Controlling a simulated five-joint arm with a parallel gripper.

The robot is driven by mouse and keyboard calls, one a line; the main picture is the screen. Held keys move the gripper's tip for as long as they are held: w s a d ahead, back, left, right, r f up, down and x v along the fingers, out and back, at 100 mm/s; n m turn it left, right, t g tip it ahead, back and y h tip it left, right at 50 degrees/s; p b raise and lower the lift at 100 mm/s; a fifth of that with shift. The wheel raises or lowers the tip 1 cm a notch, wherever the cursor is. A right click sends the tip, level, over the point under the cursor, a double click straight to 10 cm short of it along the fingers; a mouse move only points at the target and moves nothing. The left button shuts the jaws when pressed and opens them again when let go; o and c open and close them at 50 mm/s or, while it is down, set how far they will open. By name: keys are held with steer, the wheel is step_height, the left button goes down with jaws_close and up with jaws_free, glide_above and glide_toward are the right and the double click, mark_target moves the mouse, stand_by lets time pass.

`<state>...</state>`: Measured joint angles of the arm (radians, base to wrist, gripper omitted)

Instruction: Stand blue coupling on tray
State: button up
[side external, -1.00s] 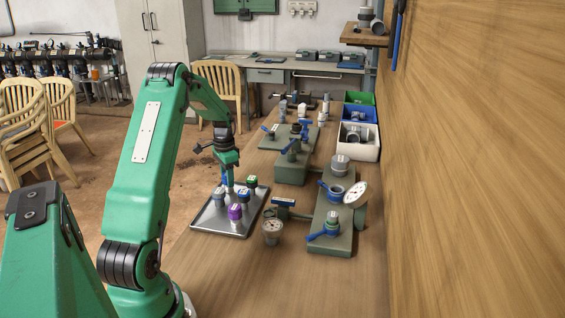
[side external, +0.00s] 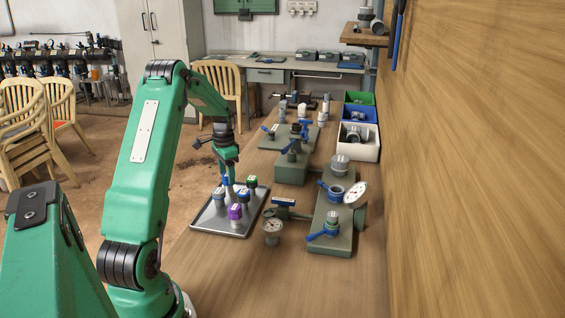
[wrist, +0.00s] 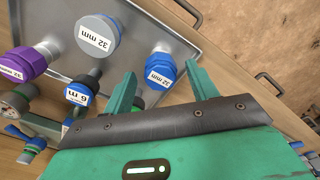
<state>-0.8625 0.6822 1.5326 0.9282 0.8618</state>
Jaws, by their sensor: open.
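The blue coupling (wrist: 160,71), marked 32 mm, stands upright on the metal tray (wrist: 185,42). In the side external view the blue coupling (side external: 225,181) is at the far part of the tray (side external: 208,222), just under my gripper (side external: 228,176). In the wrist view my gripper (wrist: 160,76) is open, with the coupling showing between its two green fingers. The fingers seem clear of it; the exact height gap is hard to tell.
A grey-topped coupling (wrist: 98,37) and a purple coupling (wrist: 24,65) stand close by on the tray. A green coupling (side external: 251,182) is at its right. The near tabletop is clear.

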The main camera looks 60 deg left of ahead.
step_height(320, 180, up, 10)
steer(key=shift+r, duration=0.25)
stand_by(0.7)
steer(key=w+d+r+t+y, duration=0.1)
steer(key=d+r, duration=0.4)
steer(key=d, duration=0.6)
steer(key=d+r+t, duration=0.1)
steer(key=d+r, duration=0.4)
steer(key=d, duration=0.6)
steer(key=s+d+t, duration=0.1)
steer(key=s+d, duration=0.5)
steer(key=d, duration=0.3)
steer(key=s+d+f+t+h, duration=0.1)
steer(key=s+d+t, duration=0.1)
steer(key=s+d, duration=0.4)
steer(key=d, duration=0.3)
steer(key=shift+s+t, duration=0.3)
steer(key=shift+s, duration=0.1)
